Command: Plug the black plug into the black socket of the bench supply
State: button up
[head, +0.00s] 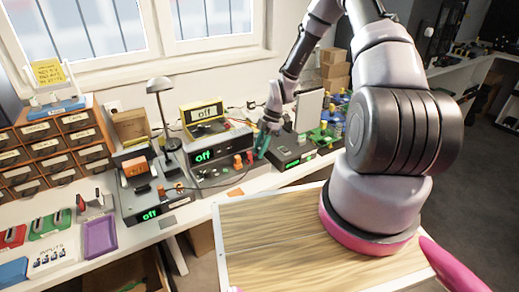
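The bench supply (213,172) is a grey box with a green "off" display, standing in the middle of the bench. Orange-red plugs or terminals (238,161) show at the right of its front. My gripper (262,146), with teal fingers, points down at the right end of this supply, close to its front right corner. The fingers overlap in this view, so I cannot tell if they are open or shut, or whether they hold anything. A thin dark cable (222,187) runs below the supply front. The black plug and black socket are too small or hidden to make out.
A similar unit with a green display (150,213) and a desk lamp (160,100) stand left. A yellow meter (203,117) is behind the supply. Another dark unit (292,152) and green boards (323,133) crowd the right. A purple tray (99,237) lies front left.

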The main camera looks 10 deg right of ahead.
jog(key=shift+o, duration=1)
jog(key=s+d+r+m+t+h, duration=0.25)
jog(key=r+m, duration=0.35)
jog(key=r, duration=1)
jog(key=s+d+r+m+t+h, duration=0.1)
jog(key=s+d+r+m, duration=0.4)
jog(key=r, duration=1.2)
jog(key=s+a+r+m+t+y, duration=0.1)
jog(key=s+r+m+t, duration=0.4)
jog(key=s+r+m, duration=0.9)
jog(key=shift+s+a+r+m, duration=0.35)
jog(key=shift+s+r+m, duration=0.1)
jog(key=shift+r, duration=0.15)
